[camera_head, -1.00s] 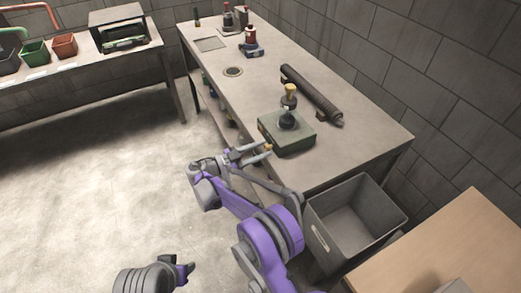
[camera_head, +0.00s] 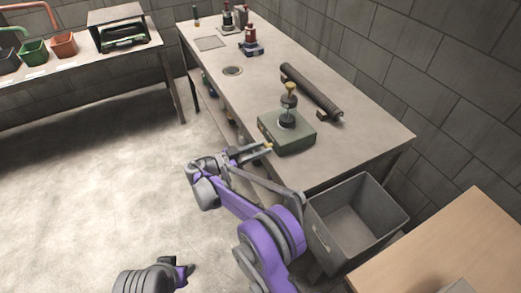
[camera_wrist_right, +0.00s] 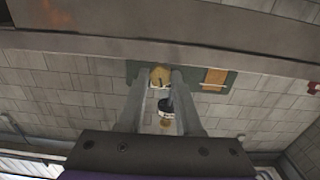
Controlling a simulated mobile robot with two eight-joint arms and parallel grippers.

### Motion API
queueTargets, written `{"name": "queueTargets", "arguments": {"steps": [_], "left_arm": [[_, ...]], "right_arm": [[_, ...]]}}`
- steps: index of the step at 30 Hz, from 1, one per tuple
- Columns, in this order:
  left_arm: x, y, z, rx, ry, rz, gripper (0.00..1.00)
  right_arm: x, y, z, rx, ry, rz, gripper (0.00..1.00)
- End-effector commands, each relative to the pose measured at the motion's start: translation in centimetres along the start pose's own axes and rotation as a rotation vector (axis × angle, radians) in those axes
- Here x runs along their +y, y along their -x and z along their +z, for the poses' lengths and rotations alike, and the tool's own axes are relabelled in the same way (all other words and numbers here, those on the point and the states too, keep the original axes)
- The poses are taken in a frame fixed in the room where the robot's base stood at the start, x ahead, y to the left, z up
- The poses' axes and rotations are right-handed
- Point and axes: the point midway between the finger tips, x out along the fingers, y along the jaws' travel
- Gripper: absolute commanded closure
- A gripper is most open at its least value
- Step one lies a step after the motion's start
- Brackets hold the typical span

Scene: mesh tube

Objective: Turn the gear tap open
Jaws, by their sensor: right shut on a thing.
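The gear tap is a small yellow knob (camera_head: 268,146) on the front side of a green box (camera_head: 290,140), near the front edge of the grey bench. In the right wrist view its round yellow face (camera_wrist_right: 160,76) shows between my fingertips. My right gripper (camera_head: 262,150) reaches in from below and is shut on the tap; it also shows in the right wrist view (camera_wrist_right: 160,85).
A dark mesh tube (camera_head: 310,90) lies behind the box. A grey open bin (camera_head: 392,222) stands right of my right arm, beside a wooden table (camera_head: 450,250). A red-topped bottle (camera_head: 250,35) stands farther back on the bench (camera_head: 215,65).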

Motion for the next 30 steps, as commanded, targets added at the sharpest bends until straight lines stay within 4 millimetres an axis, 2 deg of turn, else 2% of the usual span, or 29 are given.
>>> {"name": "queueTargets", "arguments": {"steps": [9,15,30], "left_arm": [[0.0,-0.76,0.38,-0.003,0.0,0.0,0.5],[0.0,-0.97,0.48,-0.003,0.0,0.0,0.5],[0.0,-1.05,0.52,-0.004,0.0,0.0,0.5]], "right_arm": [[0.01,0.05,0.07,0.0,0.215,0.0,1.0],[0.0,0.06,0.05,0.0,0.3,0.0,1.0],[0.0,0.06,0.01,-0.001,0.342,0.0,1.0]]}}
